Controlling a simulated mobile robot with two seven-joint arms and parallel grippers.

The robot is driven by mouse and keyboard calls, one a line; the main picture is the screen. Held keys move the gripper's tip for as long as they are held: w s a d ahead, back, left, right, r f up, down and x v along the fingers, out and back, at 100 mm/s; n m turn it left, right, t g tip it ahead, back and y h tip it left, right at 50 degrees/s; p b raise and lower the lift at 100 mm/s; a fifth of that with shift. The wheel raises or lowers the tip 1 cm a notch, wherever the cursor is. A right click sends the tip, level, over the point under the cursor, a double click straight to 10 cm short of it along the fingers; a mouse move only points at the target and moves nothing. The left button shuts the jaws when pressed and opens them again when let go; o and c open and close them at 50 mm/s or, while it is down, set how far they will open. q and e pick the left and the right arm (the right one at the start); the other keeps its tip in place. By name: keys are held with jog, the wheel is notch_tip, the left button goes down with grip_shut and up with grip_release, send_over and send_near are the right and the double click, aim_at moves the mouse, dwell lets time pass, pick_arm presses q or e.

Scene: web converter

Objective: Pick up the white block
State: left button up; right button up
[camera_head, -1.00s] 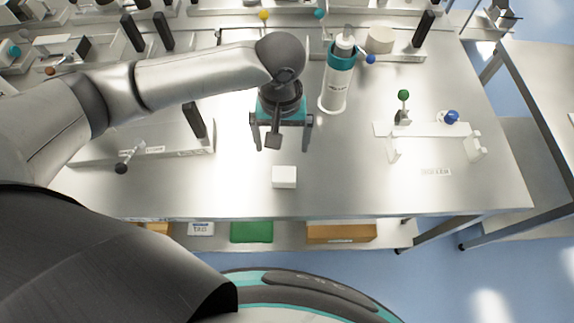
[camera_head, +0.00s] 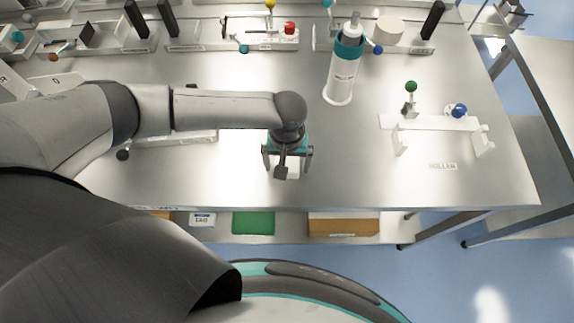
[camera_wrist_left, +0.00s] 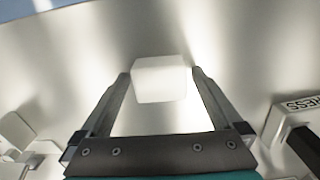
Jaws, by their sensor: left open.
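The white block (camera_wrist_left: 160,80) sits on the steel table (camera_head: 370,180), seen in the left wrist view between the tips of my left gripper (camera_wrist_left: 161,74). The jaws are open, with one finger on each side of the block and only narrow gaps; I cannot tell whether either finger touches it. In the head view my left gripper (camera_head: 287,168) is low over the table near its front edge. It hides most of the block there. My right gripper is not in view.
A white bottle with a teal collar (camera_head: 343,72) stands behind and to the right. A white bracket stand (camera_head: 437,125) with green and blue knobs is further right. Racks line the back of the table. The table between gripper and bracket stand is clear.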

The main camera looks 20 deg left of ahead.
pick_arm(q)
jog(key=shift+f, duration=0.1)
jog(key=c, duration=1.4)
